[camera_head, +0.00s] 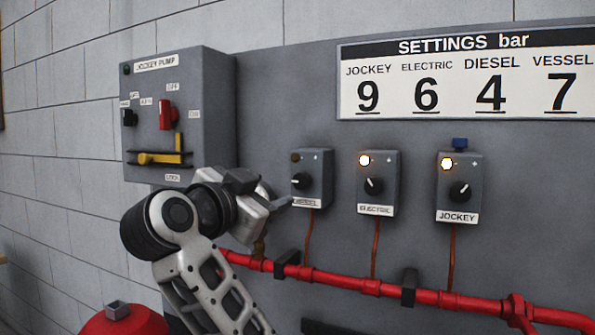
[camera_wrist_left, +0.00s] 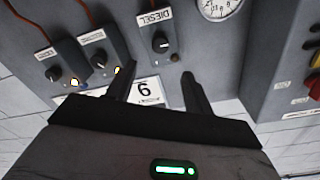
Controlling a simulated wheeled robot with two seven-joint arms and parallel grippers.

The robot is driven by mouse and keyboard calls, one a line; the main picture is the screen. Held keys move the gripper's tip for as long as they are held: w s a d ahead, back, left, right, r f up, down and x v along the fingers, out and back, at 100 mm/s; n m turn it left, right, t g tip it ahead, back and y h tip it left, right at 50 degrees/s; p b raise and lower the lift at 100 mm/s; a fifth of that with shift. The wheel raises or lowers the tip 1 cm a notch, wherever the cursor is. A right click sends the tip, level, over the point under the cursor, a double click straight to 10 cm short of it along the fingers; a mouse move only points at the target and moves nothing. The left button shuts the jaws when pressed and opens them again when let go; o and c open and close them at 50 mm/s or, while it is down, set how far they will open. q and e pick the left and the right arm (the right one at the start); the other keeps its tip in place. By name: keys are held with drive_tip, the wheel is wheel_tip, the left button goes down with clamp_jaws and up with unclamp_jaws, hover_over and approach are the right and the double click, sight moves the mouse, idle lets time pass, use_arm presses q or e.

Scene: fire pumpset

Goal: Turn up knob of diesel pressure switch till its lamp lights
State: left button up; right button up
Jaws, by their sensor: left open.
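The diesel pressure switch (camera_head: 313,165) is a small grey box labelled DIESEL, the leftmost of three on the panel. Its black knob (camera_head: 302,181) faces out, and its lamp (camera_head: 295,157) is dark. In the left wrist view the same knob (camera_wrist_left: 160,43) and dark lamp (camera_wrist_left: 174,58) appear rotated. My left gripper (camera_head: 284,202) is beside the lower left of this box in the head view. In the wrist view its two fingers (camera_wrist_left: 157,72) are spread, with nothing between them; the knob lies beyond their tips, apart from them. My right gripper is not in view.
The electric switch (camera_head: 378,182) and jockey switch (camera_head: 460,187) stand to the right, both lamps lit. A settings board (camera_head: 468,75) lists diesel as 4. A red pipe (camera_head: 345,283) runs below. The jockey pump box (camera_head: 180,115) is at left. A gauge (camera_wrist_left: 220,6) shows in the wrist view.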

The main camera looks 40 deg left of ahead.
sight(299, 182)
use_arm(q)
drive_tip(key=b+x, duration=0.1)
drive_tip(key=x, duration=1)
drive_tip(key=shift+w+a+f, duration=0.1)
drive_tip(key=shift+w+a, duration=0.05)
drive_tip(key=shift+w, duration=0.1)
drive_tip(key=c, duration=1)
